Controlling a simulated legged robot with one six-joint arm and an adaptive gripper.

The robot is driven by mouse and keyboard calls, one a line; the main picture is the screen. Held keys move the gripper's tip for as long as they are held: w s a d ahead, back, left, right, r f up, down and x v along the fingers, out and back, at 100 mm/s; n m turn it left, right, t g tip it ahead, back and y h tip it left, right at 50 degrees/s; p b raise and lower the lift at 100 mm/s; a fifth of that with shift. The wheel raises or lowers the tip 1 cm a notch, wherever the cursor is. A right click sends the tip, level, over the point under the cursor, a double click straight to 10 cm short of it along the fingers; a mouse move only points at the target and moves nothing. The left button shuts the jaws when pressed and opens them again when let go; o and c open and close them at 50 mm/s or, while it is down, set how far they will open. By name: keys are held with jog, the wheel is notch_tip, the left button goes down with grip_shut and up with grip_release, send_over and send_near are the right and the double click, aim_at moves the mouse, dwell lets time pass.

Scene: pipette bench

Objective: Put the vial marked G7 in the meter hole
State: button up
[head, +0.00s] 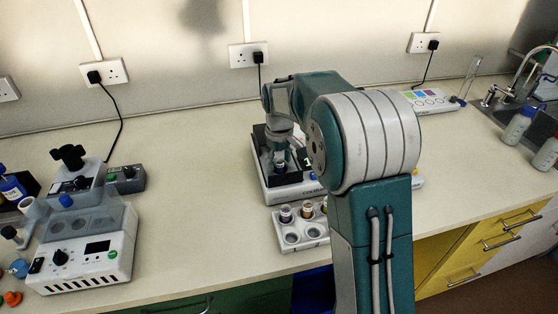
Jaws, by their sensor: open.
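The meter (277,192) is a light box with a dark upright surround, and it stands mid-bench behind the rack. My gripper (281,158) points down over the meter, with its jaws open. A small dark-blue and pale thing (280,167) shows right below the jaws, at the meter; I cannot tell whether it is a vial seated in the hole. A white rack (305,238) in front of the meter holds a few vials, one of them a dark-topped vial (285,213), and has empty holes at its front. No G7 mark is readable. My arm hides the right side of the meter and rack.
A white device with knobs (85,262) stands at the left, with small bottles and caps beside it. The bench between the left device and the meter is clear.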

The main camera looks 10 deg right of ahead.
jog(key=shift+r, duration=0.15)
notch_tip(320, 180, up, 11)
jog(key=s+r+m+t, duration=0.1)
jog(key=s+r+t, duration=0.1)
jog(key=s+r, duration=0.45)
jog(key=s+f+m+t, duration=0.1)
jog(key=s+f+m, duration=0.1)
jog(key=s, duration=0.9)
jog(key=s+f+m+t, duration=0.2)
jog(key=s+f, duration=0.2)
jog(key=s, duration=0.8)
jog(key=shift+s+f+t, duration=0.15)
jog(key=shift+s+t, duration=0.15)
